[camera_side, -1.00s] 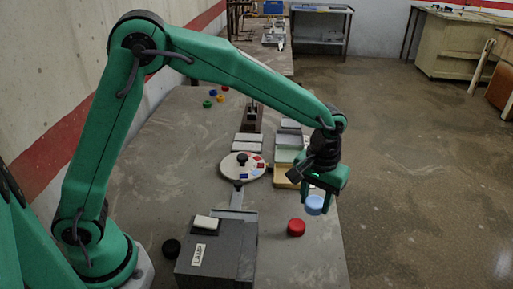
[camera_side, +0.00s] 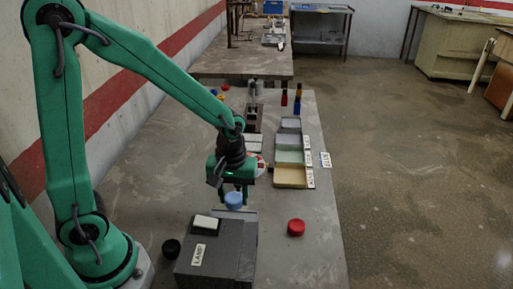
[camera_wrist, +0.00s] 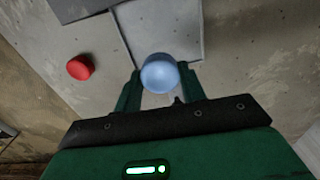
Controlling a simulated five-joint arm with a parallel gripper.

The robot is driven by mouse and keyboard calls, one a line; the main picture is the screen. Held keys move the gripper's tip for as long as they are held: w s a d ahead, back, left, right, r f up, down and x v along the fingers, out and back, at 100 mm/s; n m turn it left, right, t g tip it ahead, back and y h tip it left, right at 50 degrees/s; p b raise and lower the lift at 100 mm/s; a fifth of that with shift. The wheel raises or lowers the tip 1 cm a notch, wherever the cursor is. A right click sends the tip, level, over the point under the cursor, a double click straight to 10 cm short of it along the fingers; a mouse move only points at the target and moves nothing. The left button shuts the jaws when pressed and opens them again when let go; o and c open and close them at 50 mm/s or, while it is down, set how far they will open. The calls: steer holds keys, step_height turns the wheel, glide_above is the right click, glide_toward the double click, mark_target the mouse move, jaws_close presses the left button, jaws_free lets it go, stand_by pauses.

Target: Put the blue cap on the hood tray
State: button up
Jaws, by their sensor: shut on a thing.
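The blue cap (camera_side: 234,200) is held between the fingers of my gripper (camera_side: 235,191). The wrist view also shows the blue cap (camera_wrist: 160,72) between the two green fingertips of my gripper (camera_wrist: 158,90). In the side view it hangs by the far edge of the grey box labelled LAMP (camera_side: 217,250). In the wrist view a flat grey plate (camera_wrist: 180,35) lies below the cap, beside a darker grey block; I cannot tell whether this plate is the hood tray. No label reading hood is legible. The cap's height above the plate is unclear.
A red cap (camera_side: 296,227) lies right of the LAMP box, and a black round piece (camera_side: 171,248) lies left of it. Labelled trays, the nearest one tan (camera_side: 290,177), stand in a row behind. A round disc is mostly hidden behind my gripper. Table is clear at front right.

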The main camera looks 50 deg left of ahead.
steer(key=shift+s+a+f, duration=0.1)
steer(key=shift+s+a, duration=0.15)
steer(key=shift+s, duration=0.15)
steer(key=shift+f, duration=0.15)
steer(key=shift+f, duration=3.1)
steer(key=shift+f, duration=0.25)
steer(key=o, duration=0.9)
steer(key=shift+c, duration=0.2)
steer(key=shift+r, duration=0.15)
steer(key=shift+r, duration=3.85)
